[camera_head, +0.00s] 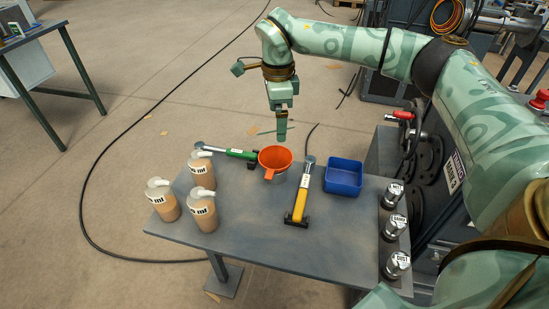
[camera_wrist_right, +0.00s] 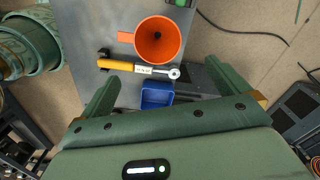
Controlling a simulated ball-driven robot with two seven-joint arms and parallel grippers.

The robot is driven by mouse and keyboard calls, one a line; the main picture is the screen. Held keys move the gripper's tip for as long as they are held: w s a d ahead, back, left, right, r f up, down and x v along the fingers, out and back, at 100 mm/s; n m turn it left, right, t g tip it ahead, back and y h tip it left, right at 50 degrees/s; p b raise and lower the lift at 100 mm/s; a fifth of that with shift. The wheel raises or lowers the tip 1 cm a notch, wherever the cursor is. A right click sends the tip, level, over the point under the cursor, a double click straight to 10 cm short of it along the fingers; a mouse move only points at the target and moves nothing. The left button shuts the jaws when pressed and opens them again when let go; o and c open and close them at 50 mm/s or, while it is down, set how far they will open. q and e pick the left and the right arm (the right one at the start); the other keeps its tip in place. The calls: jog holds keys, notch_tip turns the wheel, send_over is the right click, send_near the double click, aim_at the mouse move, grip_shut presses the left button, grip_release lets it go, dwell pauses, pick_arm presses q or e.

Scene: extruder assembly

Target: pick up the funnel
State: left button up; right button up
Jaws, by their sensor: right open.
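The orange funnel (camera_head: 275,159) stands wide mouth up near the far edge of the grey table, between a green-handled tool and a yellow-handled tool. It also shows in the right wrist view (camera_wrist_right: 158,40), with its tab pointing left. My right gripper (camera_head: 281,137) hangs above and just behind the funnel in the head view, apart from it. In the right wrist view my right gripper (camera_wrist_right: 143,92) has its two fingers wide apart with nothing between them being held; the funnel lies beyond the fingertips. My left gripper is not in view.
The yellow-handled tool (camera_head: 299,199) lies right of the funnel, the green-handled tool (camera_head: 238,153) left. A blue bin (camera_head: 343,177) stands farther right. The table's (camera_head: 260,245) front middle is clear.

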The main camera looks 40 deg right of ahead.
jog(key=b, duration=0.3)
send_over(278, 166)
jog(key=f, duration=0.8)
jog(key=shift+w+f, duration=0.2)
jog(key=shift+f, duration=0.05)
jog(key=shift+s+a+f, duration=0.1)
jog(key=shift+s+f, duration=0.05)
jog(key=shift+f, duration=0.6)
notch_tip(278, 166, down, 5)
jog(key=shift+s+r+b, duration=0.1)
jog(key=shift+r+b, duration=0.05)
jog(key=shift+b, duration=1.05)
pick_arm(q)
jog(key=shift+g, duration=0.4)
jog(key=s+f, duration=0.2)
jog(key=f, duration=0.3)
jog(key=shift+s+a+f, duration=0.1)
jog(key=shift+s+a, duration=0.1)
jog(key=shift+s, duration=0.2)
pick_arm(e)
jog(key=shift+r, duration=0.2)
jog(key=c, duration=0.9)
